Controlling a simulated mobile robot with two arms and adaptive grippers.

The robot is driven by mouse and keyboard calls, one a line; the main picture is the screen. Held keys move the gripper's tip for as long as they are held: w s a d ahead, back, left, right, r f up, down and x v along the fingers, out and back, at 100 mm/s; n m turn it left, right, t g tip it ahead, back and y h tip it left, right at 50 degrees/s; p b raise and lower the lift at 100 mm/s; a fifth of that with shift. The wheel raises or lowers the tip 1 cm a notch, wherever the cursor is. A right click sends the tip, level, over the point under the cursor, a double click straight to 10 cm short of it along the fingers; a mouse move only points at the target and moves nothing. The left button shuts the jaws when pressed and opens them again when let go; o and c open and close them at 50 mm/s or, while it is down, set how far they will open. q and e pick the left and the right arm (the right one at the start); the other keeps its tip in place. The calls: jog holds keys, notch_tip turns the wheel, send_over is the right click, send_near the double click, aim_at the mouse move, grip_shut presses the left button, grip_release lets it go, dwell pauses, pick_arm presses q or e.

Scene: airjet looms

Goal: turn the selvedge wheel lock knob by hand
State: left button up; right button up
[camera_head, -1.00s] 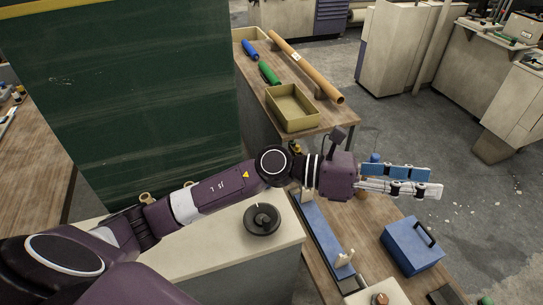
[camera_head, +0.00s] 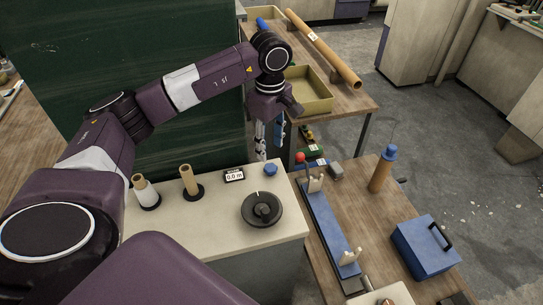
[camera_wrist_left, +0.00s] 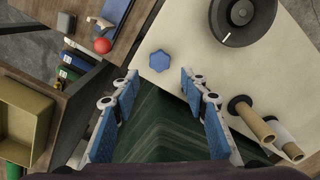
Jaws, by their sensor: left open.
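A blue lobed knob (camera_head: 270,169) sits on the pale cabinet top (camera_head: 220,218) near its back right corner. A black round wheel (camera_head: 262,209) with a raised grip lies in front of it. My left gripper (camera_head: 269,150) points down, just behind the blue knob at the cabinet's back edge. It is open and empty, apart from the knob. In the left wrist view, the blue knob (camera_wrist_left: 159,61) lies ahead of the gap between the open fingers (camera_wrist_left: 158,88), and the wheel (camera_wrist_left: 242,18) is beyond it to the right. My right gripper is not seen.
Two spools (camera_head: 188,180) and a small display (camera_head: 234,174) stand left of the wheel. A dark green panel (camera_head: 90,50) rises behind. On the wooden bench at right are a blue rail (camera_head: 328,225), a red ball (camera_head: 300,157) and a blue toolbox (camera_head: 425,248).

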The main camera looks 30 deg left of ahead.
aim_at(271, 167)
pick_arm(q)
notch_tip(271, 167, down, 8)
jog(key=b, duration=0.4)
jog(key=shift+d+r, duration=0.1)
jog(key=shift+r, duration=0.4)
jog(key=shift+f, duration=0.1)
jog(key=shift+c, duration=0.3)
jog(key=c, duration=0.8)
